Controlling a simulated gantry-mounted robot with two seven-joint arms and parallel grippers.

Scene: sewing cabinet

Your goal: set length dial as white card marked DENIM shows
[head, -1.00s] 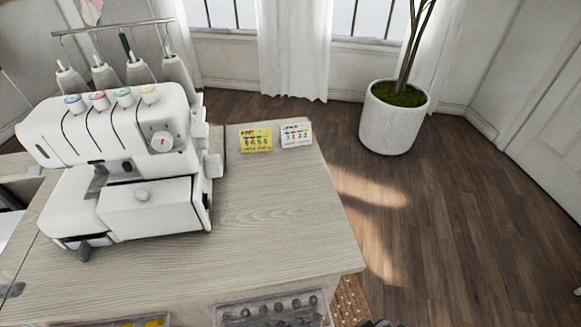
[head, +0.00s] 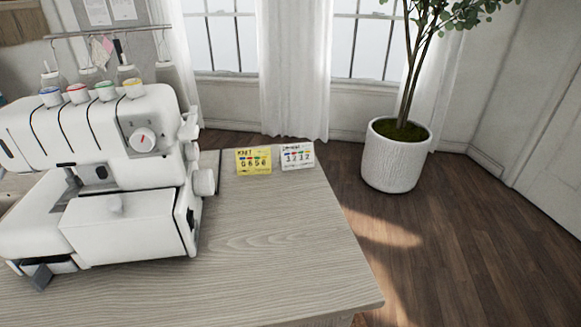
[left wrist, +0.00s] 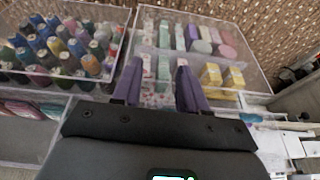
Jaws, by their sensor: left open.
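A white sewing machine (head: 100,185) stands at the left of the wooden table top. A round white dial with a red mark (head: 142,139) is on its upper front; the mark leans slightly right of upright. A white knob (head: 204,182) sticks out at its right side. I cannot tell which is the length dial. The white card (head: 297,155) stands at the table's back edge, right of a yellow card (head: 253,161) that seems to read KNIT. The white card's small print is unclear. My left gripper (left wrist: 158,88) is open and empty, apart from the machine. My right gripper is not seen.
Clear boxes of thread spools (left wrist: 70,45) and small packages (left wrist: 195,50) lie beyond my left gripper. Colored tension dials (head: 104,90) top the machine. The table's right part (head: 280,235) is bare. A potted plant (head: 392,160) stands on the floor.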

